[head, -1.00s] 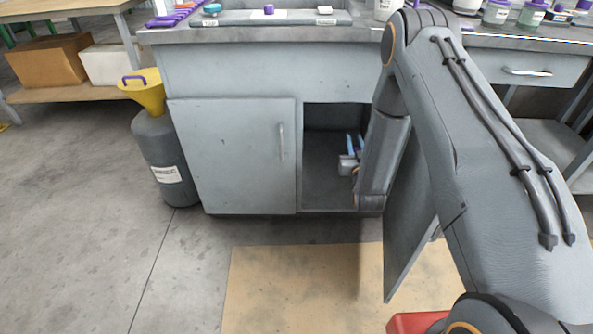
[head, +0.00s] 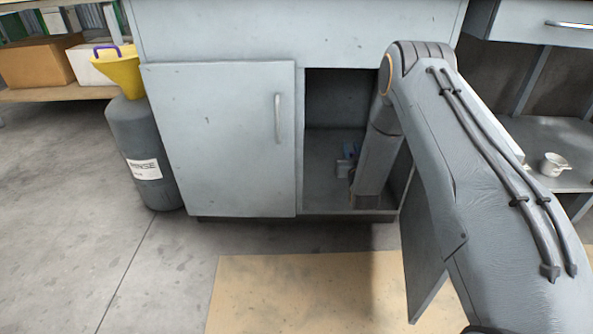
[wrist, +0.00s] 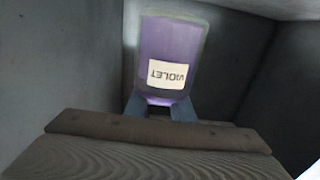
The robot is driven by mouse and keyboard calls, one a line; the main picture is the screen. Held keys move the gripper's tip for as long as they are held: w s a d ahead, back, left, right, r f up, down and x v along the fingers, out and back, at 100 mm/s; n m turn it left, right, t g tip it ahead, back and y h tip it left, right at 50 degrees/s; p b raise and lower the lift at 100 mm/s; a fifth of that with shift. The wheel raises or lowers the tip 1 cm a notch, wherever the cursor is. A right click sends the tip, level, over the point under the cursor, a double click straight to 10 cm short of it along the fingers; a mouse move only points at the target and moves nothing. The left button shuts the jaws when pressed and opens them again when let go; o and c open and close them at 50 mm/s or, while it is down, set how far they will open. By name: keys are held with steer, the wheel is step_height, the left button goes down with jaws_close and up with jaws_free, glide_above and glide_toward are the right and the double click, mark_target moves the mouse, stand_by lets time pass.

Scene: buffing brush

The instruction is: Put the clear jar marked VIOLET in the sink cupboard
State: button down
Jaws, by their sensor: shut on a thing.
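The clear jar marked VIOLET (wrist: 172,50) fills the middle of the wrist view, with purple contents and its white label upside down in the picture. My gripper (wrist: 160,106) is shut on the jar, its blue fingers at the near end. In the head view my gripper (head: 350,155) is inside the open right side of the sink cupboard (head: 222,140), low down near its floor. The jar cannot be made out there. Whether the jar touches the cupboard floor cannot be told.
The left cupboard door is shut; the right door (head: 430,240) hangs open beside my arm. A grey drum (head: 143,135) with a yellow funnel (head: 118,72) stands to the left. A tan mat (head: 300,290) lies in front. A white cup (head: 553,164) sits on the right shelf.

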steer(key=f+b, duration=0.2)
steer(key=f, duration=0.2)
steer(key=w+f+b, duration=0.1)
steer(key=f+b, duration=0.2)
steer(key=f, duration=0.1)
steer(key=w+f+b, duration=0.1)
steer(key=f+b, duration=0.1)
steer(key=f, duration=0.2)
steer(key=shift+w+f, duration=0.1)
steer(key=shift+f, duration=0.2)
steer(key=shift+f+b, duration=0.15)
steer(key=shift+b, duration=0.15)
steer(key=c, duration=1.5)
jaws_free()
steer(key=s+p, duration=0.5)
steer(key=s, duration=0.7)
steer(key=shift+p, duration=0.35)
